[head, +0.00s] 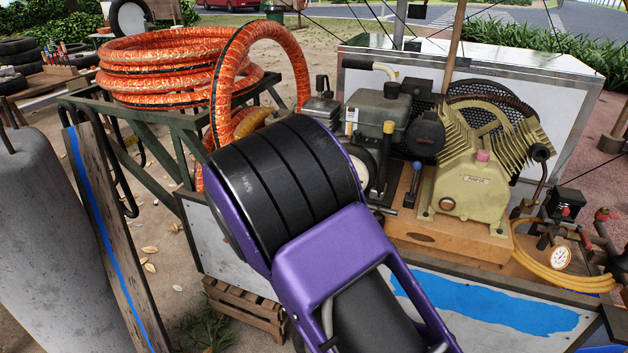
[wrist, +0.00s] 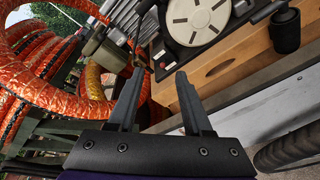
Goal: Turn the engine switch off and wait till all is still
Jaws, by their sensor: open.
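The engine (head: 378,112), with its grey tank on top, stands on a wooden board on the cart. In the wrist view the engine's round pale starter cover (wrist: 197,20) is near the top, beyond the right finger. My gripper (wrist: 160,77) is open with nothing between its fingers, just in front of and below the engine, apart from it. In the head view my black and purple arm hides the gripper and the engine's lower left side.
The yellow compressor (head: 478,188) with belt guard stands right of the engine. A pressure gauge (head: 560,258) and yellow hose are at the cart's right. Large orange hose coils (head: 165,72) lie on a green frame at left, close to my gripper. A grey cylinder stands far left.

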